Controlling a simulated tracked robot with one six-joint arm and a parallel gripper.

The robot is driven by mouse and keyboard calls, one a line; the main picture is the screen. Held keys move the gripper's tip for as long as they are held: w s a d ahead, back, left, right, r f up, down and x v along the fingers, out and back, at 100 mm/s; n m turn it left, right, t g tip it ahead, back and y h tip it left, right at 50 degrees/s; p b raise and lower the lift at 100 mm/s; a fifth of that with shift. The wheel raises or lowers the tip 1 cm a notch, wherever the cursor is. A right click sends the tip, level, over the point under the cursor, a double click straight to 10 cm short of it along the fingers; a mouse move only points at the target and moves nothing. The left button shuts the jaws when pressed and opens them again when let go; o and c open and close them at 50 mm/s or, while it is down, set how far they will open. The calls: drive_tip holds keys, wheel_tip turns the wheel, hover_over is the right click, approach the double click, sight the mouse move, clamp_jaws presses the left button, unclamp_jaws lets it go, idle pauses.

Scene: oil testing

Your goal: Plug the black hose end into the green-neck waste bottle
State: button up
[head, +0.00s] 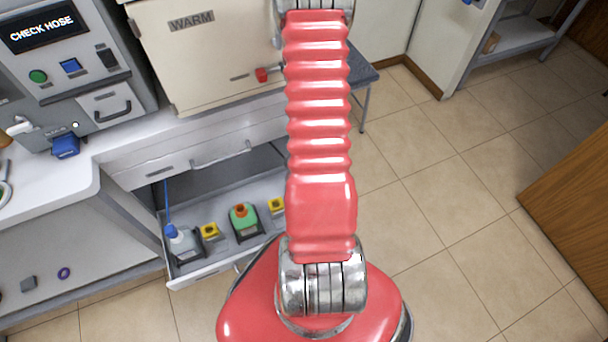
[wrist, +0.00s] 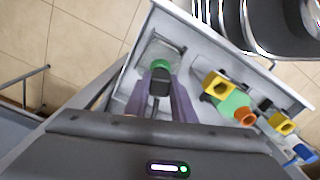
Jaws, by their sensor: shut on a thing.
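In the wrist view my gripper (wrist: 160,92), with purple fingers, is shut on the black hose end (wrist: 160,78). The hose end is over the near side of a green neck (wrist: 159,65), and they overlap in the picture. I cannot tell whether it is in the neck or above it. The neck is in a grey holder (wrist: 168,48) at one end of the open drawer; most of its bottle is hidden. In the head view my red arm hides the gripper, the hose end and the green neck.
The open drawer (head: 205,272) also holds a green bottle with an orange neck (head: 242,220), a white bottle with a blue cap and blue hose (head: 180,240), and yellow blocks (head: 210,231). The machine's display (head: 42,27) reads "CHECK HOSE". Floor to the right is clear.

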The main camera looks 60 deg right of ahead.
drive_tip(key=shift+f, duration=0.5)
drive_tip(key=o, duration=1.1)
drive_tip(key=shift+o, duration=0.2)
drive_tip(key=shift+r, duration=0.2)
wheel_tip(320, 180, up, 13)
drive_tip(key=shift+r, duration=0.2)
idle(0.9)
